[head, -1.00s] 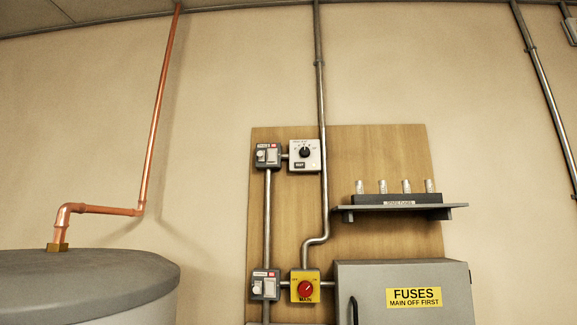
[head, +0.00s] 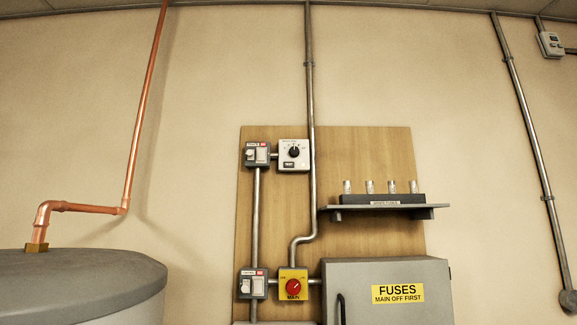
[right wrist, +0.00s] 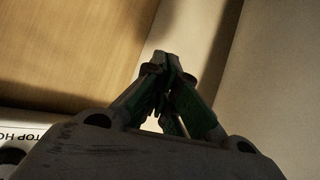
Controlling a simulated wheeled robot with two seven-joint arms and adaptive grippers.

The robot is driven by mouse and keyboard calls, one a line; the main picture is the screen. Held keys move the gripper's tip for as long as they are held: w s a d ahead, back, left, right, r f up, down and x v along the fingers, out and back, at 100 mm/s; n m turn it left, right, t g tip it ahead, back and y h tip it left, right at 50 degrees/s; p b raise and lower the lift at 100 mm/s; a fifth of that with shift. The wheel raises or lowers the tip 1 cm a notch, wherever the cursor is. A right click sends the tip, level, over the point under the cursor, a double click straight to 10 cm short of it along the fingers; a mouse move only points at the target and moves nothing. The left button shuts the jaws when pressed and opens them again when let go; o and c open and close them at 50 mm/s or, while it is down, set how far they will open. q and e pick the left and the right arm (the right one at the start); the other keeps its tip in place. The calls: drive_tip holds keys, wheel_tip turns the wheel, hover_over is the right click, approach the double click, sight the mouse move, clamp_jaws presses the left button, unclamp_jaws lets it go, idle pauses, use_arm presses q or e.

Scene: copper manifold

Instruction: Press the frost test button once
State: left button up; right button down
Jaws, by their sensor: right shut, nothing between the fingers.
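No button in view can be read as the frost test button. A white control box (head: 294,155) with a black dial and a small dark patch below it is mounted high on the wooden board; its lettering is too small to read. A small grey box (head: 551,44) with tiny controls is on the wall at the upper right of the head view. My right gripper (right wrist: 165,68) shows in the right wrist view, shut and empty, in front of a wooden panel and a pale wall. My left gripper is not in view.
Grey switches (head: 257,154), a yellow box with a red MAIN knob (head: 293,287), a shelf (head: 385,210) holding several glass fuses and a grey fuse cabinet (head: 390,275) occupy the board. A tank (head: 80,285) with copper pipe stands left. A partly cut-off label (right wrist: 20,135) shows in the wrist view.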

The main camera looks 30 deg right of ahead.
sight(289, 164)
drive_tip(key=d+r+t, duration=0.2)
drive_tip(key=r+t, duration=0.2)
drive_tip(key=r, duration=2.3)
drive_tip(key=d+r+t, duration=0.2)
drive_tip(key=r+t, duration=0.2)
drive_tip(key=r, duration=2.2)
drive_tip(key=s+d+r+t, duration=0.1)
drive_tip(key=s+r, duration=0.3)
drive_tip(key=r, duration=0.5)
drive_tip(key=s+d+r+m+t, duration=0.1)
drive_tip(key=s+d+r+t, duration=0.1)
drive_tip(key=r, duration=0.7)
drive_tip(key=s+d+r+t, duration=0.2)
drive_tip(key=s+r, duration=0.3)
drive_tip(key=r, duration=0.5)
drive_tip(key=shift+s+d+t, duration=0.2)
drive_tip(key=shift+s+t, duration=0.2)
drive_tip(key=shift+w+r, duration=0.1)
drive_tip(key=shift+w, duration=0.05)
drive_tip(key=shift+w+d+p, duration=0.45)
drive_tip(key=shift+w+d, duration=0.3)
drive_tip(key=shift+w, duration=0.45)
drive_tip(key=shift+w+d+p, duration=0.45)
drive_tip(key=shift+w+d, duration=0.35)
drive_tip(key=shift+w, duration=0.45)
drive_tip(key=shift+w+d+p, duration=0.45)
drive_tip(key=shift+w+d, duration=0.3)
drive_tip(key=shift+w, duration=0.45)
